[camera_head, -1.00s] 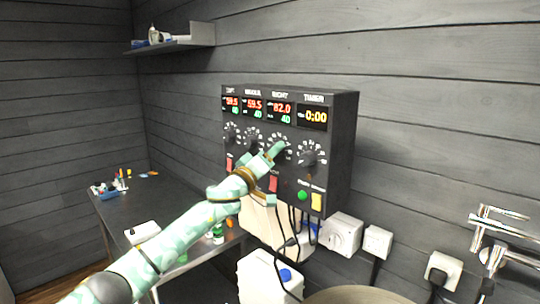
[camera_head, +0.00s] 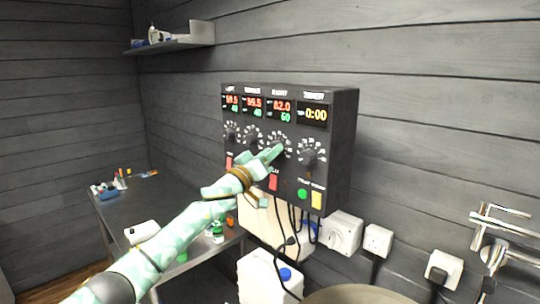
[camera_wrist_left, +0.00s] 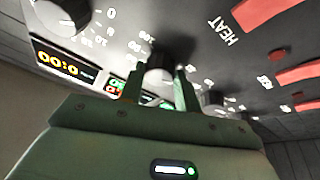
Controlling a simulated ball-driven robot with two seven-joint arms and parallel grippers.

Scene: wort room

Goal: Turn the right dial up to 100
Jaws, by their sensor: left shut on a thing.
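The dark control box (camera_head: 340,150) hangs on the wall with displays along its top and a row of dials below. The right dial (camera_head: 282,147) is the third in the row, under the display (camera_head: 280,106) that reads 82.0 in red and 60 in green. My left gripper (camera_head: 275,153) is shut on this dial and covers part of it. In the left wrist view the dial (camera_wrist_left: 160,77) sits between the two fingers. My right gripper is not in view.
The timer dial (camera_head: 310,151) is close on the right, under a 0:00 display. Red switches (camera_head: 273,181), a green button (camera_head: 302,194) and a yellow one (camera_head: 317,201) sit below. Cables hang under the box. A dark table (camera_head: 150,205) with small items stands left.

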